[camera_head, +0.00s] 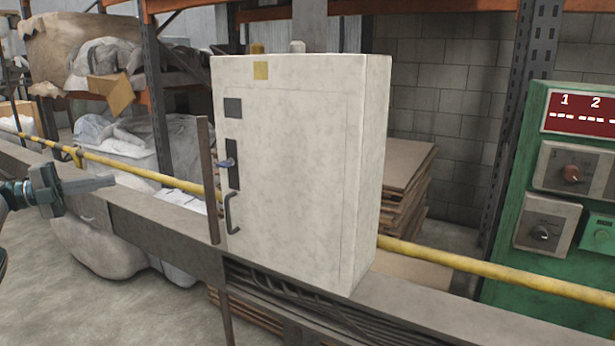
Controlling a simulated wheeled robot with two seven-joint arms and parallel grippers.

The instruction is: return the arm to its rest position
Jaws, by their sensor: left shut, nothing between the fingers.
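My left gripper (103,184) comes in at the left edge, in front of the long grey beam. It is shut and empty, with its fingers pointing right. A gap separates it from the white metal cabinet (290,170) in the middle of the view. The cabinet's door is closed, with a dark handle (232,213) and a small blue key-like part (225,163) on its left side. Most of my left arm is outside the picture. My right gripper is not in view.
A grey beam (150,214) and a yellow pipe (480,268) run across the view. A green control panel (560,240) with a red display (582,113) stands at right. Wrapped bundles fill shelves at left. Stacked boards (405,190) lie behind the cabinet. Open floor shows at lower left.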

